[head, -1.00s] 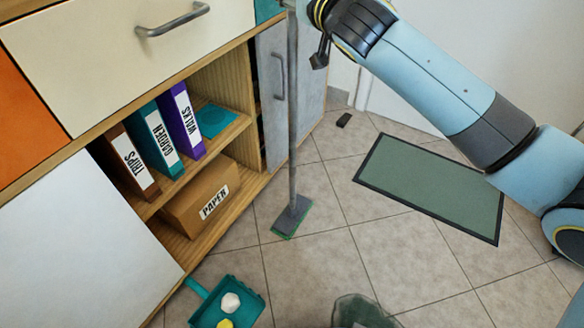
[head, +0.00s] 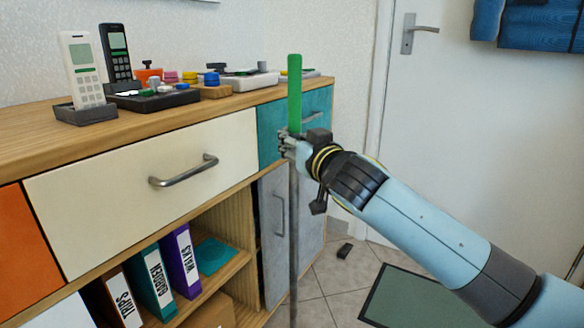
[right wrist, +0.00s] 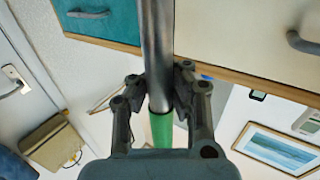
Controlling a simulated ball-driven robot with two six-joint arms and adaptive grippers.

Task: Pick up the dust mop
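The dust mop stands upright in front of the cabinet, with a green grip (head: 295,92) on top and a thin grey pole (head: 294,235) below. Its lower end is out of view now. My right gripper (head: 289,144) is at the pole just below the green grip. In the right wrist view, the fingers (right wrist: 161,90) lie on both sides of the pole (right wrist: 157,40) and appear closed against it. The green grip (right wrist: 161,128) shows between them. My left gripper is not in view.
The cabinet (head: 150,140) with a cream drawer and a teal drawer (head: 272,140) is close behind the mop. Phones and small items stand on its top. A white door (head: 440,130) is at the right.

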